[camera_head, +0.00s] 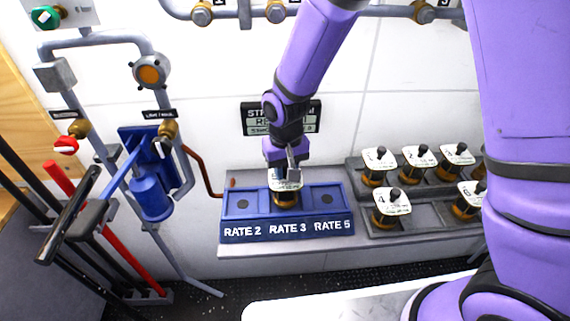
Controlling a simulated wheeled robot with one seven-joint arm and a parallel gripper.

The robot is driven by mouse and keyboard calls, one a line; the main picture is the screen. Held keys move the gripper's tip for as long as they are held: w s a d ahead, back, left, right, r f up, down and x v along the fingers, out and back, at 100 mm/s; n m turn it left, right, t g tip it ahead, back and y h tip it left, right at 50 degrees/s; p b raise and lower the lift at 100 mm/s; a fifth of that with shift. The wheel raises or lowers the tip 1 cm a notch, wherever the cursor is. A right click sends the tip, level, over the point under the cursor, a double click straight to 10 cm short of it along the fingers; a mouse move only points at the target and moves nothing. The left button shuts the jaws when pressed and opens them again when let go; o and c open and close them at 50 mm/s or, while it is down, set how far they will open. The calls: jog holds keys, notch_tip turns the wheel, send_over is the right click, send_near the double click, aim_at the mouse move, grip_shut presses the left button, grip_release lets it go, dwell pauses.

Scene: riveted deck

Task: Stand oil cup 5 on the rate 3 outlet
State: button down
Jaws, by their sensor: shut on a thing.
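My gripper (284,168) points down over the blue outlet block and is shut on an oil cup (286,196), whose label is mostly hidden by my fingers. The cup is at the middle outlet, marked RATE 3 (288,228), and looks upright. Whether its base touches the outlet cannot be told. The RATE 2 outlet (242,203) on the left and the RATE 5 outlet (327,200) on the right are empty, each with a dark hole.
A grey rack (430,217) to the right holds several oil cups, with cup 4 (391,207) at front left and an empty slot beside it. A blue hand pump (152,195) and pipes stand at left. A display panel (308,117) is behind my gripper.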

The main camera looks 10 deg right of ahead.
jog(key=shift+f, duration=0.25)
jog(key=shift+f, duration=0.15)
jog(key=c, duration=0.9)
grip_release()
notch_tip(320, 180, up, 12)
jog(key=r, duration=0.1)
jog(key=s+d+r+m+t, duration=0.1)
jog(key=s+d+r, duration=0.1)
jog(key=d+r, duration=0.45)
jog(key=s+d+r+t, duration=0.1)
jog(key=s+d+r, duration=0.2)
jog(key=d+r, duration=0.35)
jog(key=s+d+r+m+t, duration=0.1)
jog(key=s+d+r+t, duration=0.2)
jog(key=s+d, duration=0.8)
notch_tip(320, 180, up, 2)
jog(key=s, duration=0.2)
jog(key=shift+s+d+m, duration=0.25)
jog(key=shift+s+m, duration=0.05)
